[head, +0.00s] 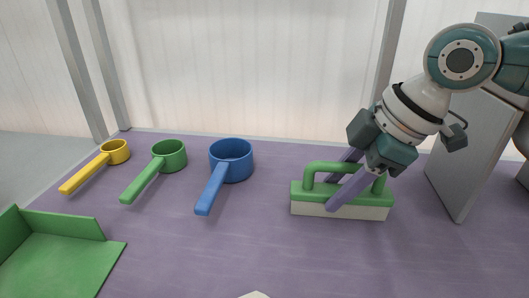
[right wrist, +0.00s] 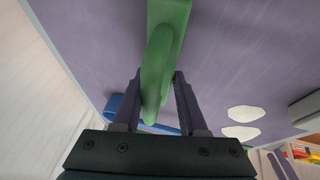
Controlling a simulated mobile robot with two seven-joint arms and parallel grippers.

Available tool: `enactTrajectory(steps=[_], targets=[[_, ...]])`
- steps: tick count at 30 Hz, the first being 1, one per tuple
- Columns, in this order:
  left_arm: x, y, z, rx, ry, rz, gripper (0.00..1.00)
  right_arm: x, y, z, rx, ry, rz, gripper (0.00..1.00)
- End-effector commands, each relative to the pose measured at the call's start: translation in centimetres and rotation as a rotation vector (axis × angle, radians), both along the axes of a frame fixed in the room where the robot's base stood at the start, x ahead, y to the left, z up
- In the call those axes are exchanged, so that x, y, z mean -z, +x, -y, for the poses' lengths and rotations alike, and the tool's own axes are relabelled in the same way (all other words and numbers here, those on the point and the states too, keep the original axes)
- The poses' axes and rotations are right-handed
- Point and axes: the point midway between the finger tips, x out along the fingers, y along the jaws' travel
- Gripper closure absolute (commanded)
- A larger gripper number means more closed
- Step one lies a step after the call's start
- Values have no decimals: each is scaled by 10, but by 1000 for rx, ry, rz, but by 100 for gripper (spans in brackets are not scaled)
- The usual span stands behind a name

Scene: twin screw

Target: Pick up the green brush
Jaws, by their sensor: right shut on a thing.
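The green brush (head: 311,190) has a green arched handle and a pale base, and it stands upright on the purple table in the right half of the head view. My right gripper (head: 340,182) reaches down to it from the upper right, with its two purple fingers on either side of the handle. In the right wrist view the handle of the green brush (right wrist: 157,65) lies between the fingertips of my right gripper (right wrist: 158,78), which is shut on it. The underside of the brush is hidden.
A yellow scoop (head: 92,169), a green scoop (head: 150,174) and a blue scoop (head: 226,168) stand left of the brush. A green dustpan (head: 62,258) lies at the front left. A grey panel (head: 462,150) stands close on the right.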

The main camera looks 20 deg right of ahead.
Motion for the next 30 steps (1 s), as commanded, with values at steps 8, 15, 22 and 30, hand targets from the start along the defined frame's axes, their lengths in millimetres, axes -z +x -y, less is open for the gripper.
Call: enactTrajectory(steps=[8,15,22,30], targets=[[0,0,-1,2,3,0,50,0,0,0,0,0,1,100],[-4,0,-1,1,2,0,50,-15,1,0,0,1,3,100],[-18,0,0,0,0,0,50,-66,1,0,0,0,7,100],[-35,0,2,-5,-8,1,50,-148,2,0,0,0,7,100]])
